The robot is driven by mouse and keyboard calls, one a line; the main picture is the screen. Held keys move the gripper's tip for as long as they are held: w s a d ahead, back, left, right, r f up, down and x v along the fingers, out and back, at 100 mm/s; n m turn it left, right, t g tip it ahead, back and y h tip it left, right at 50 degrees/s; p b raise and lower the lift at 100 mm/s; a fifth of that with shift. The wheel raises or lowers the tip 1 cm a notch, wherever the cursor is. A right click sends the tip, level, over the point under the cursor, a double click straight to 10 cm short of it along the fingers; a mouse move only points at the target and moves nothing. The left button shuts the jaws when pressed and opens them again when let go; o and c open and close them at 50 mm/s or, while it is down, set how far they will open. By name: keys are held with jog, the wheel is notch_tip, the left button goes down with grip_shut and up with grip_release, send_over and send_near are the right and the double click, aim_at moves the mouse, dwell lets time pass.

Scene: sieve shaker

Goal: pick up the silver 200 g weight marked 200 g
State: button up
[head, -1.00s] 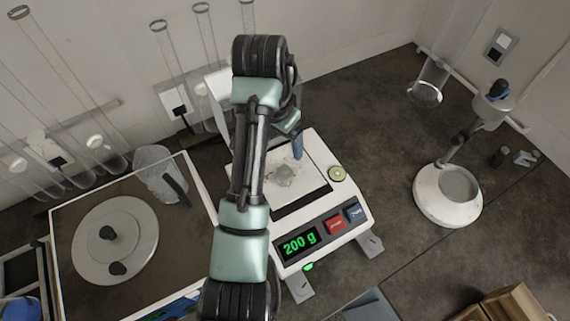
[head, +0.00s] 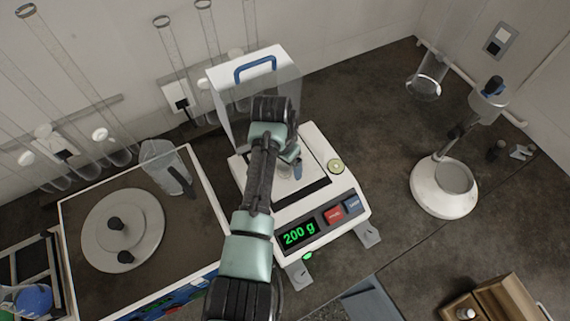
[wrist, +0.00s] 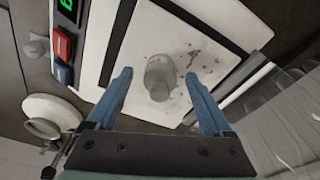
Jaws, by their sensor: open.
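The silver weight (wrist: 160,78) stands upright on the pale pan of the scale in the wrist view, and any marking on it is too small to read. In the head view it is mostly hidden behind my arm. My gripper (wrist: 157,75) is open, with one blue finger on each side of the weight in the picture. In the head view my gripper (head: 292,168) is over the scale pan. The white scale (head: 338,187) has a green display (head: 299,234) reading 200 g.
A clear shield with a blue handle (head: 255,68) stands behind the scale. A clear jug (head: 165,168) and a round grey lid (head: 122,230) are on the left. A white round-based stand (head: 443,190) is on the right. Dark counter between it and the scale is clear.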

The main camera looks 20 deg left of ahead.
jog(key=shift+f, duration=0.4)
